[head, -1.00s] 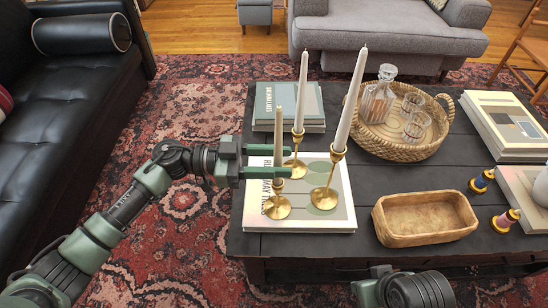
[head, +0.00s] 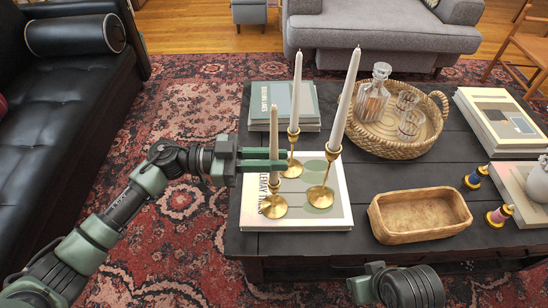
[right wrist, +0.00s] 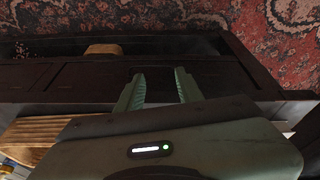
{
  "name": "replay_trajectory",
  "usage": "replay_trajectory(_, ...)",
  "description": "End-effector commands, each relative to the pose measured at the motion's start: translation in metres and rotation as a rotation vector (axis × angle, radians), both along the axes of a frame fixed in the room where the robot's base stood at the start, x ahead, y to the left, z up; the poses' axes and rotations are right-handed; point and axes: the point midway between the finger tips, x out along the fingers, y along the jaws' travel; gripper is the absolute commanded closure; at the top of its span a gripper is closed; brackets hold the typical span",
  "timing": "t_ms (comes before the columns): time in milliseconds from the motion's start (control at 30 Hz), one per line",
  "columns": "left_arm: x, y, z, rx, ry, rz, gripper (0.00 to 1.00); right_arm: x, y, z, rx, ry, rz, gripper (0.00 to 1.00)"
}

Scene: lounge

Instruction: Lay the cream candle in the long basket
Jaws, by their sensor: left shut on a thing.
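The cream candle (head: 274,130) is the shortest and leftmost of three candles. It stands upright over its brass holder (head: 273,207); its base appears still seated in the cup. My left gripper (head: 275,160) is shut around the candle's lower part, just above the holder. The long basket (head: 420,236) is an oblong, tan, empty container at the front of the dark table, right of the candles. My right gripper is open and empty in the right wrist view (right wrist: 158,82), low by the table's front edge; in the head view only its wrist part shows.
Two taller pale candles (head: 297,95) (head: 345,105) in brass holders stand close right of the cream one, on a book (head: 335,218). A round wicker tray (head: 440,105) holds a decanter and glasses. Two small colourful holders (head: 476,178) (head: 500,215) stand right of the basket.

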Motion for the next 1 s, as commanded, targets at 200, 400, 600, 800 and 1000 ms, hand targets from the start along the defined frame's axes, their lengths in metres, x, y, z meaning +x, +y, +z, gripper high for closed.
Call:
replay_trajectory(200, 0.000, 0.000, 0.005, 0.000, 0.000, 0.000, 1.00, 0.002, 0.001, -0.005, 0.000, 0.005, 0.000, 0.64)
replay_trajectory(400, 0.000, 0.000, 0.008, 0.000, 0.000, 0.000, 1.00, 0.005, 0.001, -0.011, 0.000, 0.008, 0.001, 0.64)
replay_trajectory(600, 0.000, 0.000, 0.011, 0.000, -0.001, 0.000, 1.00, 0.006, 0.001, -0.017, 0.001, 0.012, 0.001, 0.64)
replay_trajectory(800, 0.000, 0.000, 0.014, 0.000, -0.001, 0.001, 1.00, 0.007, 0.002, -0.023, 0.000, 0.016, 0.002, 0.64)
replay_trajectory(1000, 0.000, 0.000, 0.017, 0.000, -0.001, 0.001, 1.00, 0.009, 0.002, -0.029, 0.000, 0.020, 0.002, 0.64)
